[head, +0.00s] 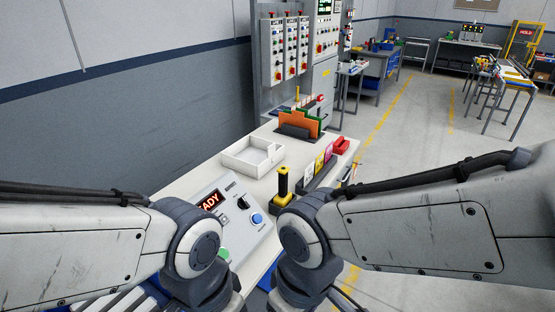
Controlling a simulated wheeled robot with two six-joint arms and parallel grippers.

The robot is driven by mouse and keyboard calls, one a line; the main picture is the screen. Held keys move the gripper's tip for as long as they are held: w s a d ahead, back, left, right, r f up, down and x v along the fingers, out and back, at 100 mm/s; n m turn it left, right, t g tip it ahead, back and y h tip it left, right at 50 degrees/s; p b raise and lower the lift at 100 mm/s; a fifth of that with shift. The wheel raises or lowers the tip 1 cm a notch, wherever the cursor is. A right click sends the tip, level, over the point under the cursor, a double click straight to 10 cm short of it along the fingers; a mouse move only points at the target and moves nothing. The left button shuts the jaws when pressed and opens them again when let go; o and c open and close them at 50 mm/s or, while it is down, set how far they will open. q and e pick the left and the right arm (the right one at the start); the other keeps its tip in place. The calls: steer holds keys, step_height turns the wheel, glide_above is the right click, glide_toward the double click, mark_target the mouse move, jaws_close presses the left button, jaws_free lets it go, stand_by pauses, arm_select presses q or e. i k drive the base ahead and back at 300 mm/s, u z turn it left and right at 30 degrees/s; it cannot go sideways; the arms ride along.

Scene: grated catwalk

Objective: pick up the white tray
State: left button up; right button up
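The white tray (246,165) sits on the pale workbench (205,172), left of its middle and near the wall side. It is a shallow open box with raised walls, and it looks empty. My two arms come in from the left and right at the bottom of the head view. Their links bend down and out of the picture, so neither gripper shows. Nothing of mine is touching the tray. The tray's near and top edges are in clear view.
A control box (232,215) with a lit display and buttons stands nearer me. Open floor lies right.

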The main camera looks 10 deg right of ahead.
mark_target(253, 157)
steer(key=z, duration=0.55)
steer(key=k, duration=1.3)
steer(key=z, duration=0.95)
steer(key=i, duration=2.95)
steer(key=u, duration=1.25)
steer(key=i, duration=0.8)
steer(key=u, duration=1.45)
steer(key=i, duration=0.9)
steer(key=u, duration=0.15)
